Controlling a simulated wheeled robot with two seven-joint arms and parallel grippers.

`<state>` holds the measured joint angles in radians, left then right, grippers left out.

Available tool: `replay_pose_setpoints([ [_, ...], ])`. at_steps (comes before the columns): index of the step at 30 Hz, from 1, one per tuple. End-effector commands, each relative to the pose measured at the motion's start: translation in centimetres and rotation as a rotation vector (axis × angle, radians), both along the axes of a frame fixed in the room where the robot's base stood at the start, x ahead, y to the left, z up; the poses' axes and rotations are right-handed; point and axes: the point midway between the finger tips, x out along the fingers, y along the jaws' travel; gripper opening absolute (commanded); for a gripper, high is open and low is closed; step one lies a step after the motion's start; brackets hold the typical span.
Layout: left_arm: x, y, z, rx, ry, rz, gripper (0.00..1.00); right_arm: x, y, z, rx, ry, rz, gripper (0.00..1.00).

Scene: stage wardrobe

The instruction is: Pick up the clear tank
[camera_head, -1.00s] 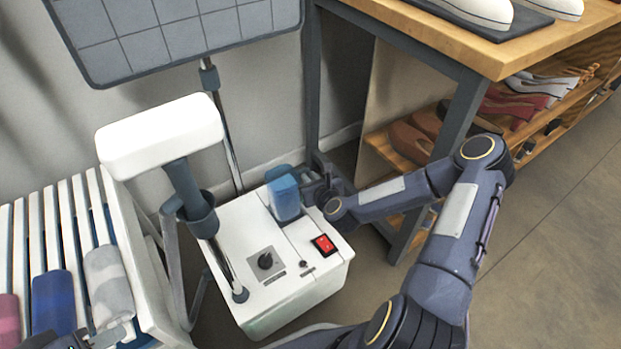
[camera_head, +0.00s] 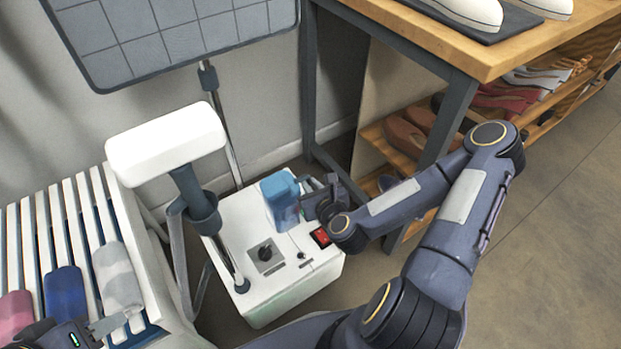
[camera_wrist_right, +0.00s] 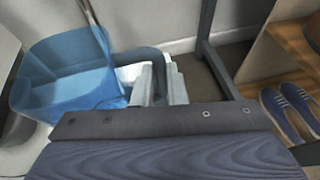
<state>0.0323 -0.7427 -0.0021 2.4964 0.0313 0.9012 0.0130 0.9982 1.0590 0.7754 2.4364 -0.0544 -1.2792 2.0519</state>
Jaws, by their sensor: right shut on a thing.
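The clear tank (camera_head: 281,200) is a blue, see-through box. It stands upright at the back of the white steamer base (camera_head: 285,290) in the head view, and I cannot tell whether its bottom touches the base. It also shows at the left of the right wrist view (camera_wrist_right: 65,85), with a dark curved handle (camera_wrist_right: 147,55). My right gripper (camera_head: 312,202) is at the tank's right side, shut on its handle; the grip is partly hidden. My left gripper (camera_head: 88,329) is at the lower left, near the rolled cloths and away from the tank. Its jaw gap is unclear.
A steamer pole with a white padded head (camera_head: 165,143) rises left of the tank. A wooden-topped table (camera_head: 440,40) and shoe shelves (camera_head: 400,140) stand behind and right of my right arm. A slatted bench (camera_head: 150,280) holds rolled cloths (camera_head: 65,292). Open floor lies right.

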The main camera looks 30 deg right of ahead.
Motion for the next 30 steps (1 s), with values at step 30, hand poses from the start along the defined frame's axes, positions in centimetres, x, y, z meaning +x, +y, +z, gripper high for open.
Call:
replay_pose_setpoints([
  [30,0.0,0.0,0.6,0.000,0.000,0.000,0.36,-2.2,0.8,1.1,0.000,-0.001,0.000,0.00],
])
